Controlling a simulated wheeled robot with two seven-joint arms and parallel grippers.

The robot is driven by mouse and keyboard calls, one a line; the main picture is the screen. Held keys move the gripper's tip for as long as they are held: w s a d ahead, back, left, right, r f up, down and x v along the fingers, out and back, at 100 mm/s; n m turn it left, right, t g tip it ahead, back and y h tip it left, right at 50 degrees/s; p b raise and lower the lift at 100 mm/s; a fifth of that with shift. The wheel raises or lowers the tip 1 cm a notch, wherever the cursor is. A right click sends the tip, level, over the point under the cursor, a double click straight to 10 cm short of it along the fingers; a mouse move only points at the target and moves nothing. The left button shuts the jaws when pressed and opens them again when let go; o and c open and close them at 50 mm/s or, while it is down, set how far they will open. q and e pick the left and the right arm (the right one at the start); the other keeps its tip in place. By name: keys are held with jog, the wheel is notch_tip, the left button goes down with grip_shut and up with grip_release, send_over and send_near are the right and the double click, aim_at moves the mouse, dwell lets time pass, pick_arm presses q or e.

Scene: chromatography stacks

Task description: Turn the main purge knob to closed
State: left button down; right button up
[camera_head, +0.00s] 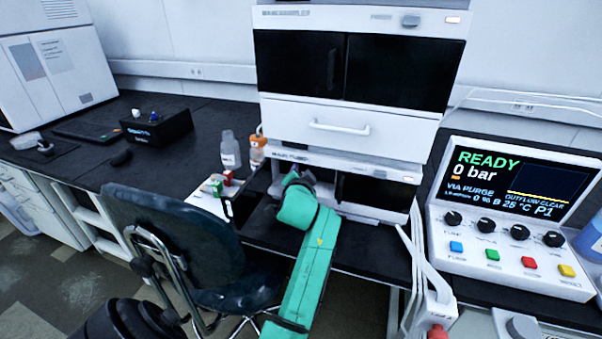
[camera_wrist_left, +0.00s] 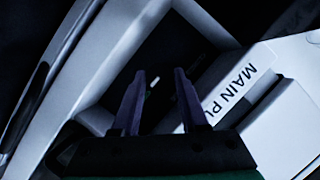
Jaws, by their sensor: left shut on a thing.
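My left gripper (camera_head: 299,178) is at the front of the lower module of the white stack, at the end of the green arm. In the left wrist view its two dark fingers (camera_wrist_left: 160,85) stand apart, on either side of the dark main purge knob (camera_wrist_left: 157,98). The knob's outline barely shows against the dark panel. A small white mark and a green spot show between the fingers. A white label reading "MAIN PU" (camera_wrist_left: 230,88) is to the right, its end cut off. In the head view the gripper and arm hide the knob. My right gripper is not in view.
The chromatography stack (camera_head: 345,115) stands on the black bench. A control console (camera_head: 510,215) at right reads READY, 0 bar, VIA PURGE. Bottles (camera_head: 231,150) stand left of the stack. A dark chair (camera_head: 175,235) is in front of the bench, left of my green arm.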

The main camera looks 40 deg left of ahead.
pick_arm(q)
jog(key=shift+r+n+p, duration=0.2)
jog(key=shift+n+p, duration=0.1)
jog(key=shift+p, duration=0.4)
jog(key=n+h+p, duration=0.1)
jog(key=p, duration=0.2)
jog(key=n+h+p, duration=0.1)
jog(key=n+p, duration=0.1)
jog(key=p, duration=0.2)
jog(key=shift+s+a+r+p, duration=0.1)
jog(key=shift+a+r+p, duration=0.1)
jog(key=shift+p, duration=0.1)
jog(key=shift+f+n+h+p, duration=0.15)
jog(key=shift+n+h+p, duration=0.35)
jog(key=shift+p, duration=0.35)
jog(key=shift+f+t, duration=0.15)
jog(key=shift+t, duration=0.15)
jog(key=c, duration=0.7)
grip_release()
jog(key=shift+a+f, duration=0.15)
